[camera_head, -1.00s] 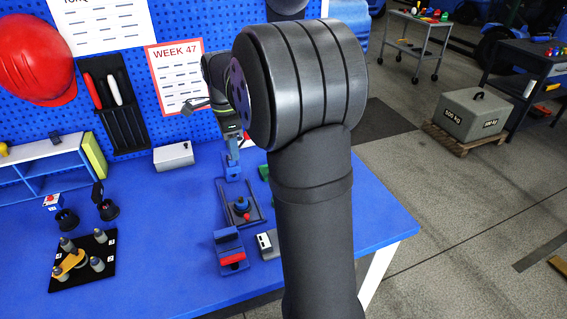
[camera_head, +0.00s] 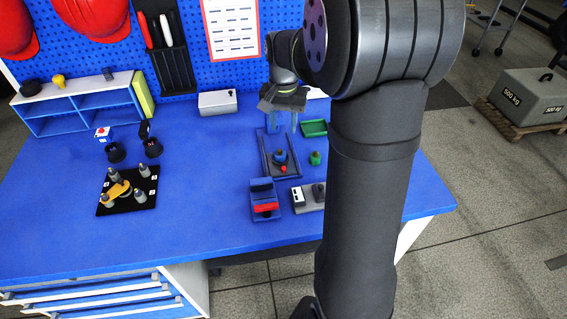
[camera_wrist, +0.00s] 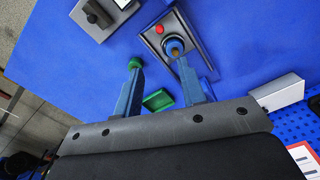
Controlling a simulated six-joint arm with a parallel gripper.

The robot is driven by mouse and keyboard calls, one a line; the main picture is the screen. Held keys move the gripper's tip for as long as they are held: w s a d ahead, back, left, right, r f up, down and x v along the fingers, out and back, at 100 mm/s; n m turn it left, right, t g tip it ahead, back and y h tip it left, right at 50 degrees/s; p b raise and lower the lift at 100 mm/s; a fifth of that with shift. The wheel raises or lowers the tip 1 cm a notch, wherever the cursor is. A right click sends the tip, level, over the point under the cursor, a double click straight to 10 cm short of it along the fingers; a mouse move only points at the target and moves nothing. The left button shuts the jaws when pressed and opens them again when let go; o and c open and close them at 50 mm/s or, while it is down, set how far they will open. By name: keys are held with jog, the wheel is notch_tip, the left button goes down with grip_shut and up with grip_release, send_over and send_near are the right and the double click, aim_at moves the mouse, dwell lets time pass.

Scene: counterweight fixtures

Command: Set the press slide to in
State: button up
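In the wrist view the fixture's frame (camera_wrist: 203,50) holds a round knob (camera_wrist: 174,46) and the red part (camera_wrist: 159,29). My gripper (camera_head: 283,126) is open and empty, pointing down over the fixture's back end. In the wrist view my gripper (camera_wrist: 158,66) has its two blue fingers well apart; the right fingertip appears beside the knob. I cannot tell whether it touches.
A green knob (camera_head: 315,158) and green tray (camera_head: 314,128) sit right of the fixture. A blue block with a red bar (camera_head: 264,198) and a grey switch box (camera_head: 308,198) stand in front. A grey box (camera_head: 217,102) is back left.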

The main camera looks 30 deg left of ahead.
aim_at(283, 167)
notch_tip(283, 167, down, 16)
jog(key=shift+f, duration=0.1)
dwell(0.4)
grip_shut()
